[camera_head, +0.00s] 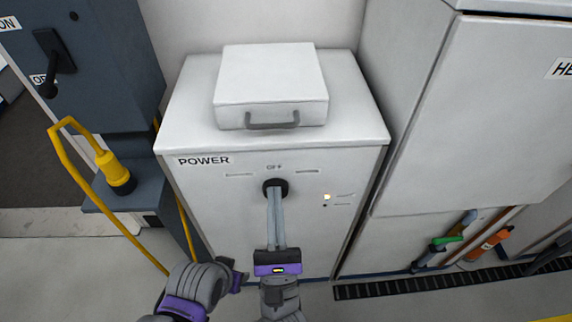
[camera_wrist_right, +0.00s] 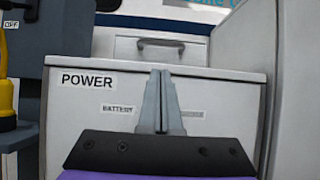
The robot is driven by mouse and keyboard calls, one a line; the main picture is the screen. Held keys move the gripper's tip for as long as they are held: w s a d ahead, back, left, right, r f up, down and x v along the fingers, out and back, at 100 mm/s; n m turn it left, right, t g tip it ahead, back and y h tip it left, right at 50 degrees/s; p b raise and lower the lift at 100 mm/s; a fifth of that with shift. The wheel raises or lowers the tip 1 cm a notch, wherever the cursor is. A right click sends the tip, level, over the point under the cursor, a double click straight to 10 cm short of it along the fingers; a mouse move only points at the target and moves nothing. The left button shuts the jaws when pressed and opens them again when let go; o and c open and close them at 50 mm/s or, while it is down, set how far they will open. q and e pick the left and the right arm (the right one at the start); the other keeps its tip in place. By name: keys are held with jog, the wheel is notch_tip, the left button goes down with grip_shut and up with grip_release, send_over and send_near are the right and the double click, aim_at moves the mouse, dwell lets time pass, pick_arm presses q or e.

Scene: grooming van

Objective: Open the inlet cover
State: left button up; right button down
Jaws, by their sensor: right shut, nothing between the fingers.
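A white box-like cover (camera_head: 270,75) with a grey bar handle (camera_head: 272,120) sits closed on top of the white POWER cabinet (camera_head: 210,190). I take it to be the inlet cover; no label on it confirms this. Its front and handle also show in the wrist view (camera_wrist_right: 160,44). My right gripper (camera_head: 276,192) is shut and empty, its long grey fingers together. Its tips overlap a black round knob (camera_head: 276,183) under the OFF label, below the handle; I cannot tell whether they touch. The fingers hide the knob in the wrist view. My left gripper's fingers do not show.
A yellow plug (camera_head: 118,172) with a yellow cable stands at the left, below a dark blue switch box (camera_head: 100,60). A tall white cabinet (camera_head: 485,110) closes in the right side. A small light (camera_head: 327,197) glows on the POWER front. Floor shows at the lower left.

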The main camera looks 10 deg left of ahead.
aim_at(272, 149)
jog(key=shift+p+x, duration=0.6)
jog(key=shift+x, duration=4.25)
jog(key=shift+r, duration=0.1)
